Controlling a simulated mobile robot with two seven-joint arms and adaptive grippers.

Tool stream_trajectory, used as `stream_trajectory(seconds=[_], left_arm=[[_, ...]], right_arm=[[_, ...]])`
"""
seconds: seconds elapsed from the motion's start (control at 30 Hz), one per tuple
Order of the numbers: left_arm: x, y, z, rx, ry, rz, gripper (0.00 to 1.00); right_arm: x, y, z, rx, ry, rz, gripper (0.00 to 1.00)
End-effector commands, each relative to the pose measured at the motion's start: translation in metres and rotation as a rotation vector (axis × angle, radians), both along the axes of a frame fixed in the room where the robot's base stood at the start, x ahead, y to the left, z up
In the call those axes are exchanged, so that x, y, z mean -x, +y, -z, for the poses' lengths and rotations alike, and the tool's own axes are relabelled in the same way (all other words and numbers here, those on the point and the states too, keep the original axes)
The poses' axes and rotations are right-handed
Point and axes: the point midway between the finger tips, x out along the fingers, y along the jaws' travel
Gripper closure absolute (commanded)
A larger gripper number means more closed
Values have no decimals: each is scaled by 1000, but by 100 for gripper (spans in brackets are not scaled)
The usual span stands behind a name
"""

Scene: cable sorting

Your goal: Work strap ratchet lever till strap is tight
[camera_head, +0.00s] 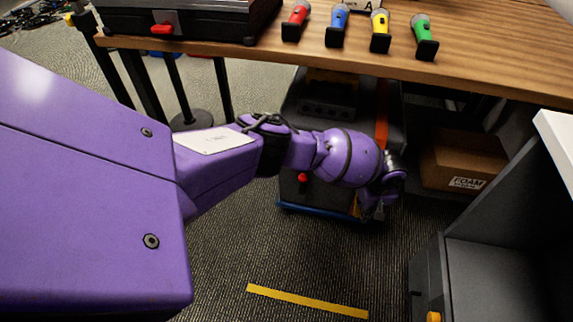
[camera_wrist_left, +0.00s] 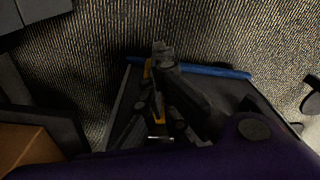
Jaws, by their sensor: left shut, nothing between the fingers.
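A dark equipment case (camera_head: 302,150) stands on the floor under the table. An orange strap (camera_head: 381,115) runs down over its right part. My left gripper (camera_head: 372,210) is low at the case's front, in front of the strap's lower end. Its fingers are shut with nothing between them. A small yellow-orange part (camera_head: 354,206) shows beside the fingers, and yellow also shows next to the dark fingers in the left wrist view (camera_wrist_left: 148,70). The ratchet and its lever cannot be made out clearly; my gripper and wrist cover that area. My right gripper is not in view.
A wooden table (camera_head: 480,75) above carries several coloured microphones (camera_head: 381,30) and a black case (camera_head: 190,18). A cardboard box (camera_head: 462,160) and a grey cabinet (camera_head: 490,270) stand to the right. The carpet in front is clear, with a yellow tape line (camera_head: 307,301).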

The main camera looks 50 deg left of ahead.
Motion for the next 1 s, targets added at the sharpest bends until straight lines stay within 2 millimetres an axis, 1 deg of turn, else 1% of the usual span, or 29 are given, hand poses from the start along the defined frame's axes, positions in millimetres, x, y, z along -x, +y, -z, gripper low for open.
stream_trajectory(seconds=[0.03,0.07,0.27,0.37,0.5,0.57,0.7,0.83,0.93,1.0], left_arm=[[4,-1,13,1,8,-1,100],[4,-1,17,1,9,-2,100],[4,0,12,0,6,-1,100],[9,-6,7,1,7,0,100],[18,-22,-2,3,5,1,100],[20,-25,-3,2,5,-1,100],[21,-24,2,0,6,-1,100],[21,-24,2,0,6,-1,100],[21,-25,-3,2,5,0,100],[21,-25,-10,2,5,0,100]], right_arm=[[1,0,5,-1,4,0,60],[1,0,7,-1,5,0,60],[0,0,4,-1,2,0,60],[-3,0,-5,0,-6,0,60],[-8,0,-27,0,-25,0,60],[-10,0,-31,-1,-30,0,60],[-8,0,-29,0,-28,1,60],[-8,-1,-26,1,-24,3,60],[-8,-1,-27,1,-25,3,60],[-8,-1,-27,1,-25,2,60]])
